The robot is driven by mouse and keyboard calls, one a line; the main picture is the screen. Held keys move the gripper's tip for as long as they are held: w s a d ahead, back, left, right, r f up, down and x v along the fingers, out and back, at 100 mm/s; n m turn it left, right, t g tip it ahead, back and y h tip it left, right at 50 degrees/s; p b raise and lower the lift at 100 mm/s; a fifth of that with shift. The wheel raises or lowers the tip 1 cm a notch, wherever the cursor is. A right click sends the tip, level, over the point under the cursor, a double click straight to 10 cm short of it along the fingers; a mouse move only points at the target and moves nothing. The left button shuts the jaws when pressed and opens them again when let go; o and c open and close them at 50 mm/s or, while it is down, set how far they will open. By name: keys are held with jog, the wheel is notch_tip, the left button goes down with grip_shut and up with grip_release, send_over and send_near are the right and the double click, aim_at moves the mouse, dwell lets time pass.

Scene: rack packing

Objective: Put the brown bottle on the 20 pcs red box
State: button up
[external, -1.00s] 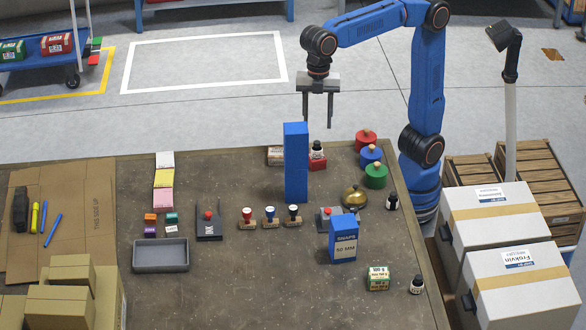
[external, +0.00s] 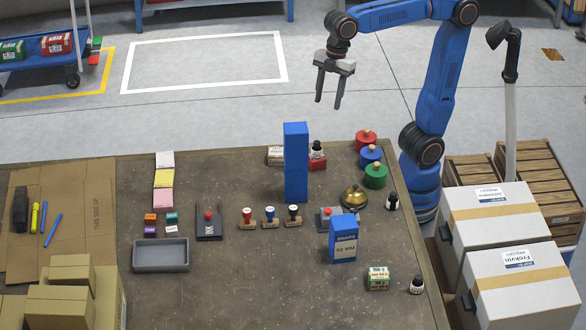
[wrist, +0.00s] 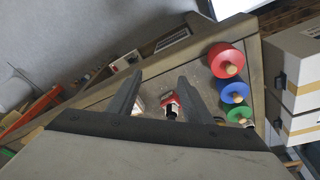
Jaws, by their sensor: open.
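A small dark bottle with a white label (external: 317,148) stands upright on a small red box (external: 318,164) near the table's back edge, just right of the tall blue box. The red box also shows in the wrist view (wrist: 169,101), between my fingers, with the dark bottle over part of it. The print on the red box is too small to read. My gripper (external: 328,104) is open and empty, above and beyond the back edge, apart from the bottle. Two similar dark bottles stand at the right, one by the brass bell (external: 392,202) and one near the front (external: 416,285).
A tall blue box (external: 296,162) stands left of the red box, partly in front of it. A white-and-brown box (external: 276,156) sits behind it. Red, blue and green knobbed weights (external: 375,176) stand at the right. A shorter blue box (external: 343,240) and a green-labelled box (external: 377,278) stand nearer the front.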

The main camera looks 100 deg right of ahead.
jog(key=s+d+f+m+t+h, duration=0.1)
jog(key=s+d+f+m+t, duration=0.2)
jog(key=s+d+f+m, duration=0.7)
jog(key=s+d+f, duration=0.6)
jog(key=s+f, duration=0.1)
jog(key=shift+d+f+m+h, duration=0.3)
jog(key=shift+d+f, duration=0.1)
